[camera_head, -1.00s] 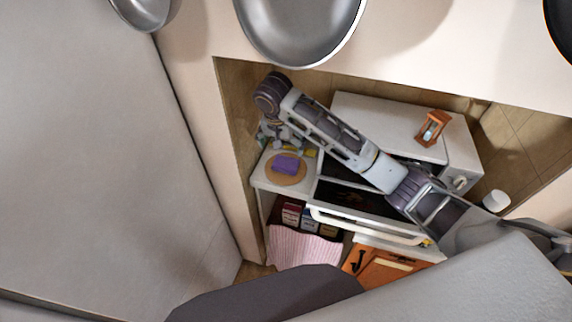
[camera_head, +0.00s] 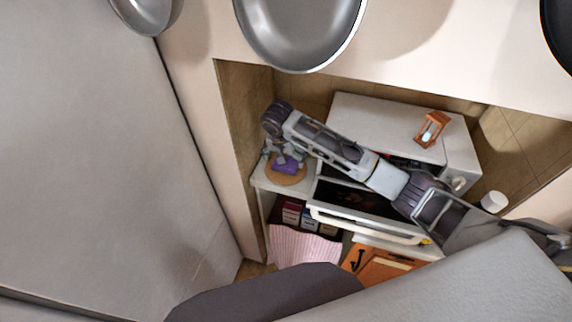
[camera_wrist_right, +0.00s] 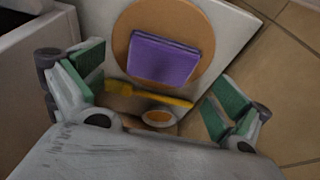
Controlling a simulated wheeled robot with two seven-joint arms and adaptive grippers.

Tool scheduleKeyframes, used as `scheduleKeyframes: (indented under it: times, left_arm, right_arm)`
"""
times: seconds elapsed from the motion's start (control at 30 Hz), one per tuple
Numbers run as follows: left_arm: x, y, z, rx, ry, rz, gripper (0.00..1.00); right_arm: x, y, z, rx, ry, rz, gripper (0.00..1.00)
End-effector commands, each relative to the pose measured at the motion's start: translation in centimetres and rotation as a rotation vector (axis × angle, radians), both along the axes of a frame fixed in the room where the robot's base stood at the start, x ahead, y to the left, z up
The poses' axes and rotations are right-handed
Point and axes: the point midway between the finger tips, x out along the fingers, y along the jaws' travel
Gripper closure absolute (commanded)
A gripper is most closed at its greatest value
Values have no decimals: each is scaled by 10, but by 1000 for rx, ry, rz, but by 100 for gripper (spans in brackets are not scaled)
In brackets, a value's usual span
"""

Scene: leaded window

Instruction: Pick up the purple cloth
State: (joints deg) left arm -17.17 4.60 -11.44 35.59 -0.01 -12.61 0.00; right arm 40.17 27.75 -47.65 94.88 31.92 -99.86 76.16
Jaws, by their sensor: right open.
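The purple cloth (camera_head: 289,167) is a small folded square lying on a round wooden board (camera_head: 281,180) on the white counter at the left end of the niche. It shows whole in the right wrist view (camera_wrist_right: 163,61), flat on the board (camera_wrist_right: 207,28). My right gripper (camera_head: 283,155) is over the cloth and hides part of it in the head view. In the right wrist view my right gripper (camera_wrist_right: 158,75) is open, its green pads apart to the left and right of the cloth, not touching it. My left gripper is out of view.
A yellow-edged item (camera_wrist_right: 150,95) and an orange-rimmed item (camera_wrist_right: 158,118) lie near the board, between the fingers' bases. A white appliance (camera_head: 385,120) with an hourglass (camera_head: 432,129) stands to the right. A pink striped towel (camera_head: 300,247) hangs below. Pans (camera_head: 300,30) hang above.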

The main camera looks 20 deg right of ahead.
Motion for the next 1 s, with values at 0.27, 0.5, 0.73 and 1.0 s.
scheduleKeyframes:
  times: [0.27,0.5,0.73,1.0]
  left_arm:
    - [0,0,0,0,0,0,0]
    - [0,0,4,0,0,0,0]
    - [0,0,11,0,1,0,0]
    - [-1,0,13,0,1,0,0]
  right_arm:
    - [0,0,-1,-1,1,0,0]
    - [5,-3,-10,-1,1,-1,0]
    - [14,-6,-29,-2,1,-2,0]
    - [18,-9,-48,-1,0,-1,0]
